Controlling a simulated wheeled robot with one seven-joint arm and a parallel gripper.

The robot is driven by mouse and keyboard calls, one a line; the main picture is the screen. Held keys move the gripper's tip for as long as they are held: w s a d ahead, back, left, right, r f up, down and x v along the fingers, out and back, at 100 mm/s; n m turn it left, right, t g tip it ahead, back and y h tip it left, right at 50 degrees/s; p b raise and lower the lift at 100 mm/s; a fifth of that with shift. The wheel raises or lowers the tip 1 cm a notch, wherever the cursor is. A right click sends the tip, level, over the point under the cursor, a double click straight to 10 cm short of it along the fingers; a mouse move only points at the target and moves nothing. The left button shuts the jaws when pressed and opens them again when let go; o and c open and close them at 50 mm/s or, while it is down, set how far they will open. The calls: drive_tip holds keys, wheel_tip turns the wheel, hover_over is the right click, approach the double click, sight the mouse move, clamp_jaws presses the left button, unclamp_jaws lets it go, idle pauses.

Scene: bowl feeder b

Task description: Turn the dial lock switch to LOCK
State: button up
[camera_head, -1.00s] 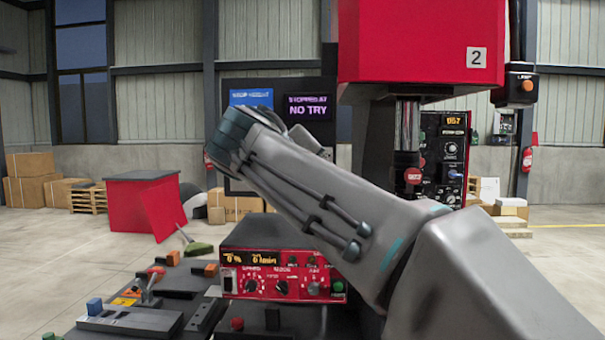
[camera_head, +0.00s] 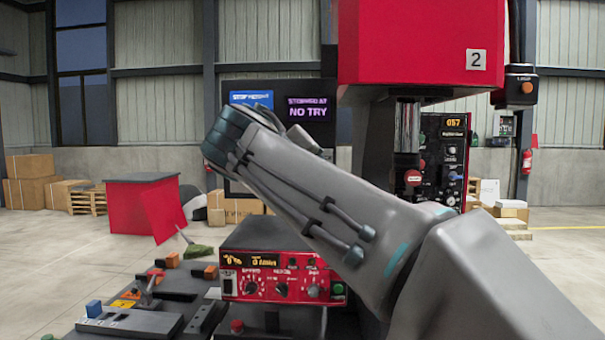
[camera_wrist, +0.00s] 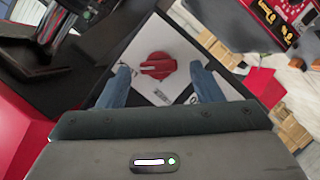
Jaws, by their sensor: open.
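The dial lock switch is a red knob (camera_wrist: 158,65) on a pale plate (camera_wrist: 177,46) in the wrist view. The knob's ridge lies roughly across the picture. Some dark marks on the plate are partly covered and too small to read. My gripper (camera_wrist: 160,82) is open, with one blue finger on each side of the knob and a gap to it on both sides. I cannot tell how far the fingertips are above the plate. In the head view my arm hides the gripper and the switch.
A red control box (camera_head: 281,274) with knobs stands at the front. A black base with levers (camera_head: 130,318) lies to its left. A red machine head (camera_head: 420,42) hangs above right, over a metal column. A screen (camera_head: 308,107) reading NO TRY stands behind my arm.

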drive_tip(key=v, duration=1.3)
drive_tip(key=shift+f, duration=0.1)
drive_tip(key=d+f+g+p, duration=0.2)
drive_tip(key=d+f+g, duration=0.2)
drive_tip(key=d+f, duration=0.5)
drive_tip(key=d+f+g+p, duration=0.25)
drive_tip(key=d+f, duration=0.25)
drive_tip(key=f, duration=0.7)
drive_tip(key=s+d+f+m+g+y+p, duration=0.1)
drive_tip(key=s+d+f+m+g+y, duration=0.1)
drive_tip(key=s+f, duration=0.4)
drive_tip(key=s+d+f+m+g+y+p, duration=0.1)
drive_tip(key=s+d+f+m+g+y, duration=0.1)
drive_tip(key=s+f, duration=0.4)
wheel_tip(320, 180, down, 5)
drive_tip(key=d+m, duration=0.1)
drive_tip(key=d, duration=0.1)
drive_tip(key=shift+d+m+g+y+p, duration=0.3)
drive_tip(key=shift+d+m+g+p, duration=0.05)
drive_tip(key=shift+d+m, duration=0.05)
